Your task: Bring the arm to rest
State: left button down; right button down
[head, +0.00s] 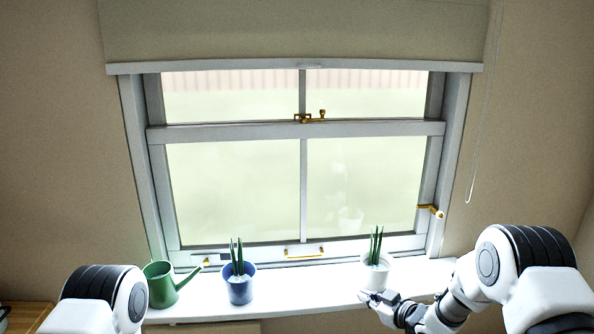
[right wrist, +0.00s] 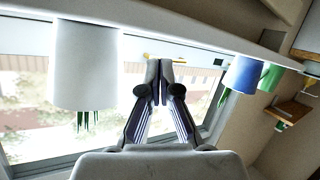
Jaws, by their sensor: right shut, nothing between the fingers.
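My right gripper (head: 368,296) is shut and empty, at the front edge of the white window sill (head: 310,292), just below and in front of a white pot with a green plant (head: 374,272). In the right wrist view, which looks upside down, the shut fingertips (right wrist: 158,68) have nothing between them. The white pot (right wrist: 84,65) is to their left there, with a gap between. My right arm comes in from the lower right. Part of my left arm shows at the lower left; its gripper is out of view.
A blue pot with a plant (head: 240,288) and a green watering can (head: 163,285) stand on the sill to the left. They also show in the right wrist view, the blue pot (right wrist: 243,74) clearly. Behind is a window with a brass handle (head: 304,252). The sill between the pots is clear.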

jog(key=s+d+f+m+g+h, duration=0.2)
jog(key=s+f+m+g+h, duration=0.15)
jog(key=s+f, duration=0.8)
jog(key=s+d+f+m+g+h, duration=0.1)
jog(key=s+d+f+m+g, duration=0.15)
jog(key=s, duration=0.95)
jog(key=s+d+f+m+g+h, duration=0.1)
jog(key=s+f+m+g+h, duration=0.15)
jog(key=s, duration=0.95)
jog(key=s+d+f+m+g+h, duration=0.1)
jog(key=s+d+f+m+g, duration=0.2)
jog(key=s, duration=0.9)
jog(key=shift+n+g, duration=0.25)
jog(key=shift+n, duration=0.5)
jog(key=f+b, duration=0.2)
jog(key=a+f+b, duration=0.1)
jog(key=f+b, duration=0.1)
jog(key=shift+s+a+f+b, duration=0.1)
jog(key=shift+s+f+b, duration=0.1)
jog(key=shift+b, duration=0.15)
